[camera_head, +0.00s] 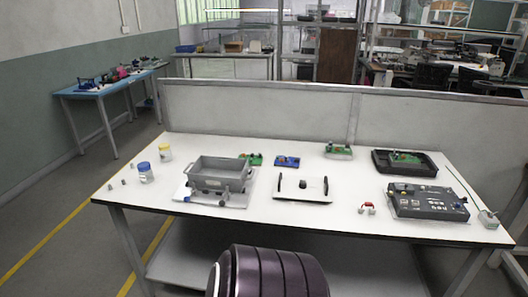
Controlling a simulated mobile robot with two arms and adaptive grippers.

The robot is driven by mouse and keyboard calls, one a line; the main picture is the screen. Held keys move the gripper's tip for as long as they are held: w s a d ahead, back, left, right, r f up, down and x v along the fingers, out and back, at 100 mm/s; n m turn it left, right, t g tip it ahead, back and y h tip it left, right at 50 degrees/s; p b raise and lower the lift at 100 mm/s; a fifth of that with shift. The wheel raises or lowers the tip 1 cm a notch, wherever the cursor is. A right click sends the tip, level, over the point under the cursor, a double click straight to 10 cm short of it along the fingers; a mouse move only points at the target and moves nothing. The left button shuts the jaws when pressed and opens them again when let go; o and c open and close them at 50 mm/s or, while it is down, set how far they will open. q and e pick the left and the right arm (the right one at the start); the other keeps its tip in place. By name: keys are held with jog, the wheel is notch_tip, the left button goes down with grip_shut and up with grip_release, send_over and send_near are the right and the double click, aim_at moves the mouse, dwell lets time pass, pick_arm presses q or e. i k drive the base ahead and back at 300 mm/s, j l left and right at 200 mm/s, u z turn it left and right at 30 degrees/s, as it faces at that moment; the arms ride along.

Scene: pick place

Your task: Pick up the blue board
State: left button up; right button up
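The blue board (287,161) is a small flat piece with dark parts on it. It lies on the white table (350,204), behind the middle, between a green board on its left and a white-based green board further right. Nothing covers it. Neither of my grippers shows in the head view.
A grey bin (218,174) stands left of the board, with a green board (252,159) behind it. A black tray (405,162) and a dark control box (428,201) are at right. Two small jars (146,172) stand at left. A partition (262,112) runs behind the table.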

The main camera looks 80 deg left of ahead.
aim_at(279, 160)
jog(key=u, duration=2.7)
jog(key=i+l+u, duration=0.1)
jog(key=i, duration=0.25)
